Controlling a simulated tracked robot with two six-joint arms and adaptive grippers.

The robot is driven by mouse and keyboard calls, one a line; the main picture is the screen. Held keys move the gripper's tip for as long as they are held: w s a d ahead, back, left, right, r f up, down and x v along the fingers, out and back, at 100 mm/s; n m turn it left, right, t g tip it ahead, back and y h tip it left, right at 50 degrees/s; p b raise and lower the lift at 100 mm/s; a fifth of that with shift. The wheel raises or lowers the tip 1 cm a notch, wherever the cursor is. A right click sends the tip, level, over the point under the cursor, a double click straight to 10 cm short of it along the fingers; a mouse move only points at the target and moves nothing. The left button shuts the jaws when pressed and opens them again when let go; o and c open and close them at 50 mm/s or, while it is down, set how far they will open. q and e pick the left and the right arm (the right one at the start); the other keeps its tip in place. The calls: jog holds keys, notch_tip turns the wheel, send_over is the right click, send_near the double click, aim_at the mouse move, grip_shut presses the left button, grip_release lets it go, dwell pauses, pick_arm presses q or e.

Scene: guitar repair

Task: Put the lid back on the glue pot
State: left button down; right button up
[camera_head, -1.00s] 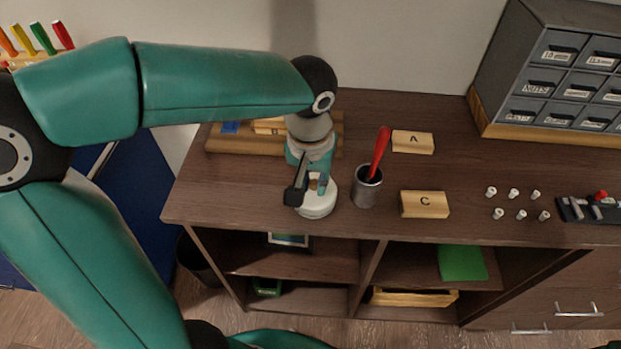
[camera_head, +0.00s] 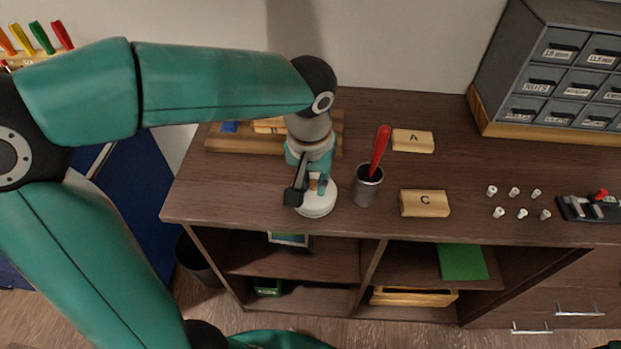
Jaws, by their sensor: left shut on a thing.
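A white round piece (camera_head: 318,207) stands near the front edge of the bench, with a small tan knob at its top between my fingers. It looks like the glue pot's lid; whether the pot is beneath it I cannot tell. My left gripper (camera_head: 311,186) points down over it and is shut on the knob. The gripper hides part of the white top. A grey metal cup (camera_head: 367,189) with a red-handled tool (camera_head: 380,150) in it stands close to the right, apart from the white piece. My right gripper is not in view.
Wooden blocks marked A (camera_head: 413,141) and C (camera_head: 425,204) lie right of the cup. Several small white pegs (camera_head: 513,193) stand further right. A grey drawer cabinet (camera_head: 555,75) is at the back right. A wooden rack (camera_head: 226,143) is behind my gripper.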

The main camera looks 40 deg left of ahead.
pick_arm(q)
jog(key=c, duration=1)
grip_release()
jog(key=shift+o, duration=0.5)
jog(key=o, duration=0.4)
jog(key=shift+r, duration=0.1)
jog(key=shift+w+r, duration=0.1)
jog(key=shift+r, duration=0.05)
jog(key=shift+r+p, duration=2.9)
jog(key=shift+r, duration=0.4)
